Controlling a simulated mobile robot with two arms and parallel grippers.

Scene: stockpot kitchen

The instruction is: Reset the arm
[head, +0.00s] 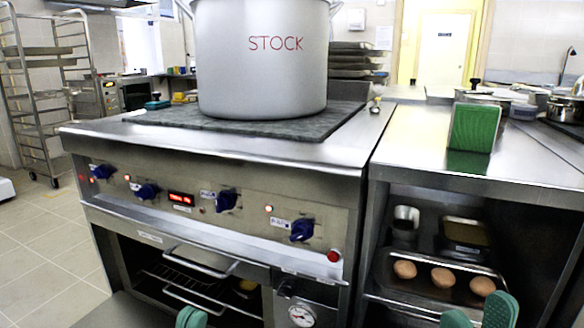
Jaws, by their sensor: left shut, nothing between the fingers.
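My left gripper (191,317) shows at the bottom edge, in front of the stove's oven opening. Its two green fingertips are together, shut with nothing between them. My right gripper (480,314) is at the bottom right, in front of the shelf under the counter. Its two green fingertips stand apart, and no object shows between them. The rest of both grippers is cut off by the bottom edge.
A large stockpot (262,75) marked STOCK stands on the stove (330,150). A green block (474,127) stands upright on the steel counter (410,150). Below it, a tray (425,299) holds three brown eggs (442,277). A rack (35,110) stands at left. Tiled floor (45,250) is clear.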

